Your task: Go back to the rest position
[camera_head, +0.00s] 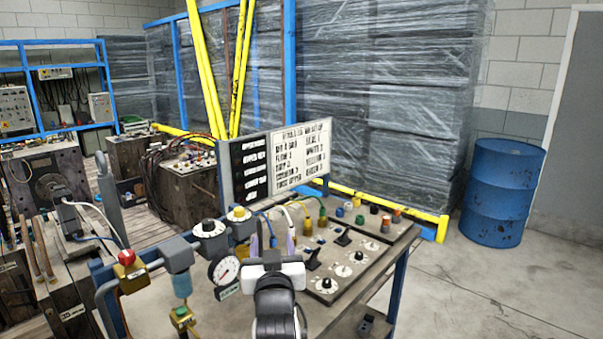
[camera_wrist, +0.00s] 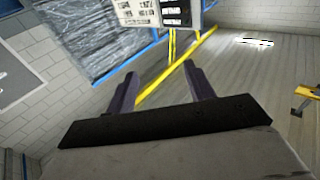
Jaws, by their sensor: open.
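My gripper (camera_head: 274,238) is in the lower middle of the head view, over the workbench and in front of the sign board. Its two fingers stand apart with nothing between them. The wrist view shows the same open fingers (camera_wrist: 160,74), with a yellow floor rail and grey floor beyond them. The gripper's body and my arm hide part of the bench. I cannot tell how high the fingers are above the bench.
The bench (camera_head: 340,325) carries a control panel (camera_head: 345,270) with knobs, a gauge (camera_head: 225,269), a red-knobbed valve (camera_head: 127,258) and a sign board (camera_head: 273,165). A blue drum (camera_head: 502,190) stands at right. Wrapped stacks (camera_head: 390,90) stand behind. Floor at lower right is clear.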

